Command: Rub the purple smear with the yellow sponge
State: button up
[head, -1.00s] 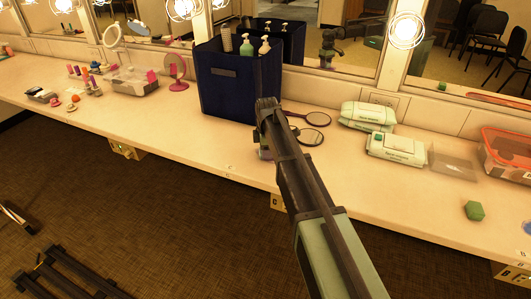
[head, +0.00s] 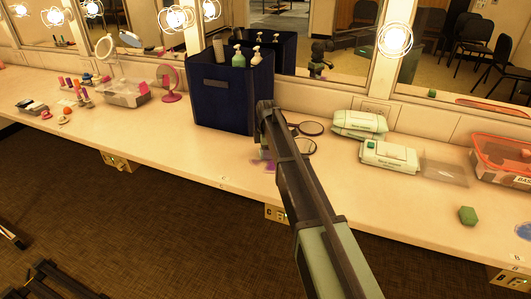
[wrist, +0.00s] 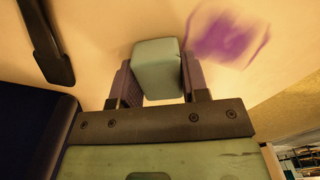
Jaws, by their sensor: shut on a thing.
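My gripper (wrist: 157,82) is shut on a pale blue-grey block (wrist: 157,55), with one dark finger on each side of it. The block looks blue-grey rather than yellow, and I see no yellow sponge. The purple smear (wrist: 228,36) lies on the pale counter just right of the block in the wrist view, apart from it in the picture. In the head view the smear (head: 263,165) shows near the counter's front edge, left of my arm. My arm hides most of the gripper there. I cannot tell whether the block touches the counter.
A dark blue bin (head: 232,92) with bottles stands behind my gripper. Black hand mirrors (head: 308,128) lie to the right, then wipe packs (head: 388,156), a green block (head: 468,216) and a red-rimmed box (head: 500,160). The counter (head: 185,155) is clear left of the smear.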

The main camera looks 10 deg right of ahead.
aim_at(265, 175)
jog(key=shift+s+d+r, duration=0.1)
jog(key=shift+s+d, duration=0.35)
jog(key=shift+d, duration=0.2)
jog(key=shift+s+a+f, duration=0.1)
jog(key=shift+s+a, duration=0.85)
jog(key=shift+s, duration=0.45)
jog(key=shift+s+a+f, duration=0.1)
jog(key=shift+s+a, duration=0.85)
jog(key=shift+s, duration=0.5)
jog(key=shift+s+a, duration=0.95)
jog(key=shift+s, duration=0.45)
jog(key=shift+s+d, duration=0.4)
jog(key=shift+d, duration=0.25)
jog(key=shift+w+d, duration=0.95)
jog(key=shift+w, duration=0.45)
jog(key=shift+w+d, duration=0.95)
jog(key=shift+w, duration=0.5)
jog(key=shift+w+d, duration=0.95)
jog(key=shift+w, duration=0.45)
jog(key=shift+r, duration=0.1)
notch_tip(265, 175, up, 6)
jog(key=p, duration=0.6)
